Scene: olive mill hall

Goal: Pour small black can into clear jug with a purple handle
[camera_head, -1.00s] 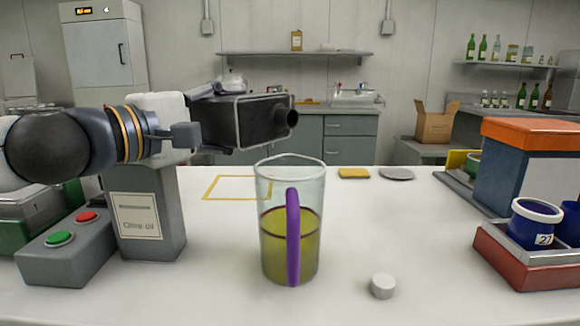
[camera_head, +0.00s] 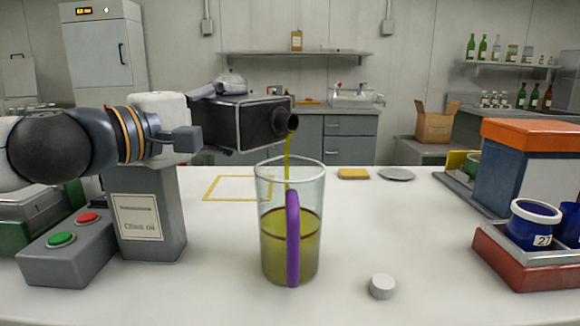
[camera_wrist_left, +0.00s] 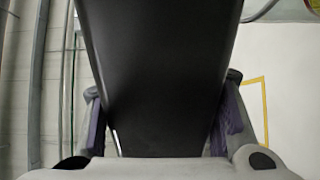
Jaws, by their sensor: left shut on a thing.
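My left gripper (camera_wrist_left: 160,130) is shut on the small black can (camera_head: 245,122), one finger on each side in the left wrist view. The black can also fills the middle of that view (camera_wrist_left: 160,70). It is tipped on its side, mouth to the right and slightly down, above the jug. A thin yellow-green stream falls from its mouth into the clear jug (camera_head: 265,195). The jug stands upright on the counter, its purple handle (camera_head: 293,240) facing me. Yellow-green liquid fills it to about the dark ring line. My right gripper is not in view.
A white cap (camera_head: 382,286) lies right of the jug on the white counter (camera_head: 400,225). A grey container labelled olive oil (camera_head: 145,215) and a button box (camera_head: 65,255) stand left. A red tray (camera_head: 520,268) with blue cups stands right. A yellow outlined square (camera_head: 236,188) lies behind.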

